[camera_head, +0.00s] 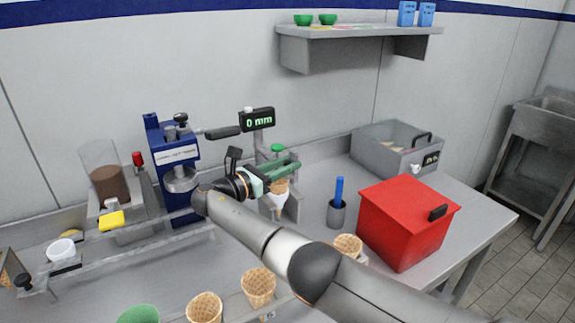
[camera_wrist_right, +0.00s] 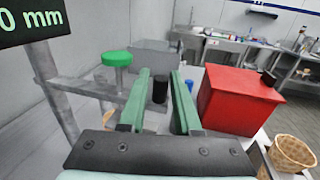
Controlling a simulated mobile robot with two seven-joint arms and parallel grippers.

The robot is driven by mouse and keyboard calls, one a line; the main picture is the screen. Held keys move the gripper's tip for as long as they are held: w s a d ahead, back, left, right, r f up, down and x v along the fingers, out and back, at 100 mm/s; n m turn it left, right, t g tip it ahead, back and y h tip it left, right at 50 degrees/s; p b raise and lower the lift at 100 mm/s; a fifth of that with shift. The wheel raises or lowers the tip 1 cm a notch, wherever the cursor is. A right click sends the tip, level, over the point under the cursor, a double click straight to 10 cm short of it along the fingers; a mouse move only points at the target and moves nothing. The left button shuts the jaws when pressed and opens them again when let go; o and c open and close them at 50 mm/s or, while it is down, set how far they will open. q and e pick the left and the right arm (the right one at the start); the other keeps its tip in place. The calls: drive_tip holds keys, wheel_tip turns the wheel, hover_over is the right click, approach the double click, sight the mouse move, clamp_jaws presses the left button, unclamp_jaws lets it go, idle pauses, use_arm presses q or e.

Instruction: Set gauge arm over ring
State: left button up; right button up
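The gauge has a black "0 mm" display (camera_head: 257,118) on a grey post, and the display also shows at the left edge in the wrist view (camera_wrist_right: 30,20). Its metal arm carries a green knob (camera_head: 277,149), which is left of my fingers in the wrist view (camera_wrist_right: 117,58). A cone (camera_head: 279,187) with a white lower part stands in the gauge stand, beneath my gripper; the ring is not clearly visible. My right gripper (camera_head: 294,165) has its green fingers apart around a black upright cylinder (camera_wrist_right: 160,88), with narrow gaps. My left gripper is out of view.
A red box (camera_head: 405,230) and a grey cup with a blue stick (camera_head: 337,213) stand to the right. A grey bin (camera_head: 385,150) is behind them. A blue press (camera_head: 175,165) stands left. Several waffle cones (camera_head: 258,285) line the front. A shelf (camera_head: 350,35) hangs above.

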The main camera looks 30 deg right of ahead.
drive_tip(key=shift+o, duration=1.4)
drive_tip(key=b+v, duration=0.2)
drive_tip(key=v, duration=1)
drive_tip(key=shift+a+b, duration=0.25)
drive_tip(key=shift+b, duration=0.1)
drive_tip(key=shift+f, duration=0.1)
drive_tip(key=shift+s, duration=0.15)
